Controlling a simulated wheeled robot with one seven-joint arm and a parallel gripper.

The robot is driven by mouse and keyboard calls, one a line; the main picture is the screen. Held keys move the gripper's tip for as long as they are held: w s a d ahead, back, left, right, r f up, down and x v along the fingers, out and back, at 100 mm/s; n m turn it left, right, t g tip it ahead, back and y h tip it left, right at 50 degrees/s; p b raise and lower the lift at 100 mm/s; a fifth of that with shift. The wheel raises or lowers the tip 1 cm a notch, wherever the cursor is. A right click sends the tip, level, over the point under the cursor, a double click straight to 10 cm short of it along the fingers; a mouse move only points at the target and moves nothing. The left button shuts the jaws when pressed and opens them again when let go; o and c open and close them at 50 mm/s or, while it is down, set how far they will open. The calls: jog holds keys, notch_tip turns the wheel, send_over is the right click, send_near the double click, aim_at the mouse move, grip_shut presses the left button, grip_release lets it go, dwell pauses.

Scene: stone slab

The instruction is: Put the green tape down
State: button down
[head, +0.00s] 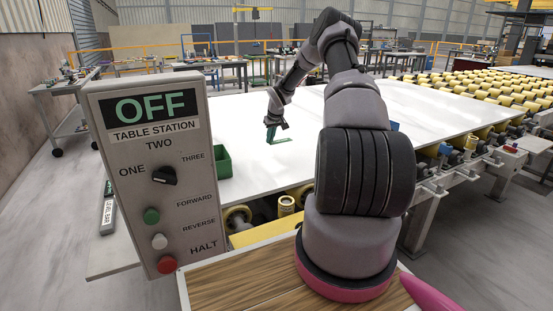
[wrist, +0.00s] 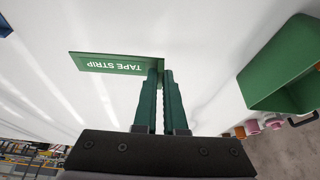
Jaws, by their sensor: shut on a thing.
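The green tape (head: 281,141) is a flat strip lettered "TAPE STRIP"; it also shows in the wrist view (wrist: 112,64). My gripper (head: 271,133) is shut on the strip at one end; in the wrist view its two green fingers (wrist: 160,80) come close together there, and the rest of the strip sticks out to the left. The strip is over the white slab (head: 330,115), close to its surface. I cannot tell whether it touches the slab.
A green open bin (head: 223,163) is at the slab's near left edge; it is at the right in the wrist view (wrist: 288,62). A control panel (head: 152,175) reading "OFF" stands at the front left. Yellow rollers (head: 480,90) lie to the right. Slab around the strip is clear.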

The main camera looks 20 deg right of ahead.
notch_tip(320, 180, down, 9)
jog(key=shift+s+r, duration=0.1)
jog(key=shift+r, duration=0.1)
dwell(0.3)
jog(key=c, duration=1)
grip_release()
jog(key=shift+f, duration=0.15)
